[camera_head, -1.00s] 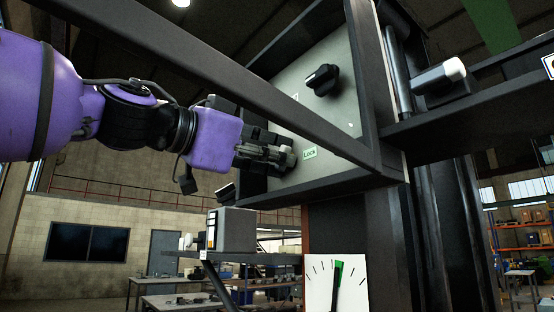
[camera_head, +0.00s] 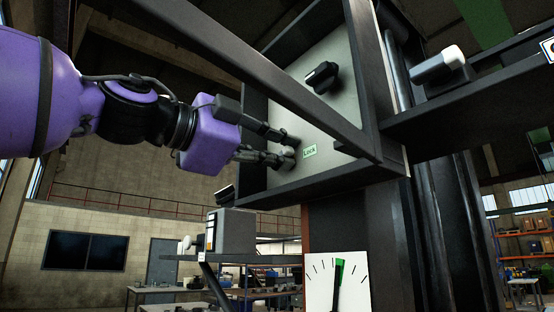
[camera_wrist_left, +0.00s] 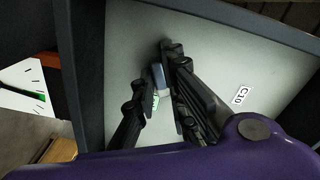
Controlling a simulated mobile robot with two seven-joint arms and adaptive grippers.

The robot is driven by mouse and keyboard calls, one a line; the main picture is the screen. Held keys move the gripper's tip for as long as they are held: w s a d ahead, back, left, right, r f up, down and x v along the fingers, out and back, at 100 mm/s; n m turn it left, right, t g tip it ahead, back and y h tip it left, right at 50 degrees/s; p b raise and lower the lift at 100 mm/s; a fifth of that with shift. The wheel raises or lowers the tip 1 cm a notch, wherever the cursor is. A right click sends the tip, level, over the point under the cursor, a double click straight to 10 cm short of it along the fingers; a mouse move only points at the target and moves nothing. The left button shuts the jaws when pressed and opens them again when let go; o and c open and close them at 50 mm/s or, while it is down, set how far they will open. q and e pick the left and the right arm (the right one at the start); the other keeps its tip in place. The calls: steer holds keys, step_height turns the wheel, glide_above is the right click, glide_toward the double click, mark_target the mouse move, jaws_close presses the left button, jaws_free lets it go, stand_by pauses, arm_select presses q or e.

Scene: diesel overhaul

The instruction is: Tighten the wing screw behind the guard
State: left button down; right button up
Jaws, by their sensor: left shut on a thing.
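My left gripper (camera_head: 289,149) reaches behind the slanted black guard bar (camera_head: 250,88) into the open-fronted box. Its two fingertips are at the pale back panel (camera_head: 345,62), just left of the green-white "Lock" label (camera_head: 309,151). In the left wrist view a small grey-blue piece, seemingly the wing screw (camera_wrist_left: 158,75), shows between the fingers, which are shut on it. In the head view the fingers hide the screw. How far it is turned cannot be told. My right gripper is not in view.
A black knob (camera_head: 322,77) sits on the panel above the label. A white dial (camera_head: 322,282) with a green mark and dark needle is below the box. A white-ended handle (camera_head: 446,64) stands at the right. The box walls and bar leave little room.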

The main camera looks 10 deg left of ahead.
arm_select(q)
steer(key=shift+r+m, duration=0.15)
steer(key=shift+m, duration=0.85)
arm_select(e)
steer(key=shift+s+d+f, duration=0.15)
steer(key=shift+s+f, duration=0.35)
arm_select(q)
steer(key=shift+w+m+b, duration=0.1)
steer(key=shift+m+b, duration=0.4)
steer(key=shift+m, duration=0.5)
steer(key=c, duration=2.1)
jaws_free()
steer(key=shift+a+m, duration=0.1)
steer(key=shift+m, duration=0.2)
steer(key=o, duration=0.5)
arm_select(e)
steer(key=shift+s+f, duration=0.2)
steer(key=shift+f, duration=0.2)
